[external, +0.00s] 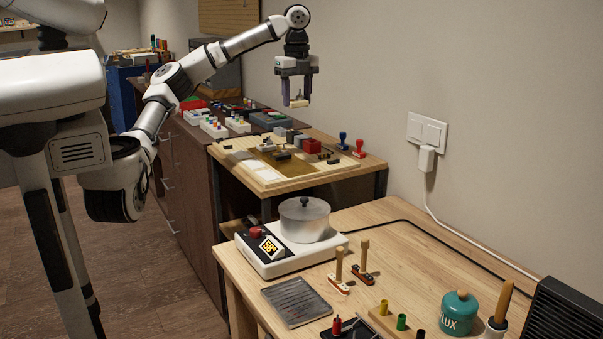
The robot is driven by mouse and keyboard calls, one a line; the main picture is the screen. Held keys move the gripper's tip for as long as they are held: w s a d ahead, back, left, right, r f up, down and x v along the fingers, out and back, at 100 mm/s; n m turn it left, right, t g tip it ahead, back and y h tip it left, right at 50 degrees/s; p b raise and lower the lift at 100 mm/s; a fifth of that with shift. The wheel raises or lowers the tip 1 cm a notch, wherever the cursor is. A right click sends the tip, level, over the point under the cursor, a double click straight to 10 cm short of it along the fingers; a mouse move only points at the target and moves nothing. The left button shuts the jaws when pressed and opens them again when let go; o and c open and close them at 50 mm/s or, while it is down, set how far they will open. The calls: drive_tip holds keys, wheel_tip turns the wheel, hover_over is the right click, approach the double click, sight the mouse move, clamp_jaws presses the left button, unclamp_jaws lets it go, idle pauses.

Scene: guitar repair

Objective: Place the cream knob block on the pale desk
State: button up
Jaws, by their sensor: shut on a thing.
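The cream knob block (299,103) is a small cream piece between the fingertips of my gripper (296,96). My gripper is shut on it and points down. It holds the block in the air, well above the middle worktop and apart from any surface. The fingers hide part of the block. The pale desk (385,222) is the light wooden table in the front right, lower than and nearer than the held block.
A hotplate (265,262) with a lidded pot (304,218), a metal tray (296,300), two wooden-handled tools, a teal pot (459,312) and a black box (560,318) stand on the desk. Its back middle is clear except for a cable. The middle worktop (290,182) is crowded.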

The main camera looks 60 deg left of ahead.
drive_tip(key=shift+r, duration=0.85)
drive_tip(key=shift+w+d, duration=0.1)
drive_tip(key=shift+d, duration=0.05)
drive_tip(key=w+d+f+m+p, duration=0.25)
drive_tip(key=w+d+m, duration=0.25)
drive_tip(key=d, duration=0.5)
drive_tip(key=m+p, duration=0.2)
drive_tip(key=m, duration=1.1)
hover_over(398, 259)
wheel_tip(398, 259, down, 9)
wheel_tip(398, 259, down, 20)
drive_tip(key=p, duration=0.3)
drive_tip(key=shift+w+r, duration=0.15)
drive_tip(key=shift+r, duration=0.05)
